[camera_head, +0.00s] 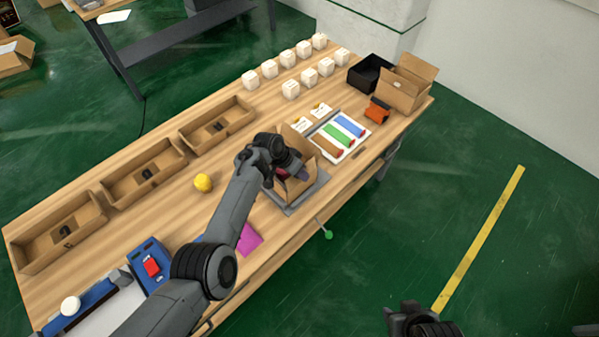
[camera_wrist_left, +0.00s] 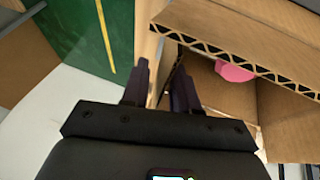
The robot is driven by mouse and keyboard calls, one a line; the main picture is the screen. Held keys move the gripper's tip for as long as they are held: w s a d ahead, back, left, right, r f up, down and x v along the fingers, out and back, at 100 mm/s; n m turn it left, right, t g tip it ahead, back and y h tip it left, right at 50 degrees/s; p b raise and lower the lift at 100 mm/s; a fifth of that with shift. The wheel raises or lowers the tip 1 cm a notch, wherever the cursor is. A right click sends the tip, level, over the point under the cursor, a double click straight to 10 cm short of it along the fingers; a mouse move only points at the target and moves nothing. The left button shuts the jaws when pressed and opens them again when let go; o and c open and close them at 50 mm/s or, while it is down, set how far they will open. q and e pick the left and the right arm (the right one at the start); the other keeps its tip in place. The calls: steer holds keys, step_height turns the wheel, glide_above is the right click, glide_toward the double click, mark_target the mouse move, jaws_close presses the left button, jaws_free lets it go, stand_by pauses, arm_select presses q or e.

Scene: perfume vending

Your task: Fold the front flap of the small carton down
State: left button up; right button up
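The small open carton (camera_head: 297,185) stands on a grey plate (camera_head: 318,184) near the table's front edge, with a flap (camera_head: 297,143) raised at its far side. My left gripper (camera_head: 288,172) is at the carton and hides much of its opening. In the left wrist view the gripper (camera_wrist_left: 161,66) has its two dark fingers apart, with a cardboard edge (camera_wrist_left: 152,45) showing between them; I cannot tell whether they touch it. A corrugated edge (camera_wrist_left: 235,55) and a pink item (camera_wrist_left: 234,71) inside show close by. My right gripper (camera_head: 408,312) is off the table at the bottom; its fingers are unclear.
A tray of coloured rolls (camera_head: 351,151) lies beyond the carton. Several white boxes (camera_head: 290,89), a black bin (camera_head: 369,74) and another open carton (camera_head: 402,94) stand farther back. A yellow ball (camera_head: 203,182) and cardboard trays (camera_head: 143,181) are left. A green-knobbed lever (camera_head: 328,235) juts from the front.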

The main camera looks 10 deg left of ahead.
arm_select(q)
steer(key=shift+s+a+r+p, duration=0.1)
steer(key=shift+a+r+p, duration=0.1)
steer(key=shift+r+p, duration=0.25)
steer(key=p+v, duration=0.2)
steer(key=v, duration=0.7)
steer(key=shift+a+r, duration=0.15)
steer(key=shift+r, duration=0.25)
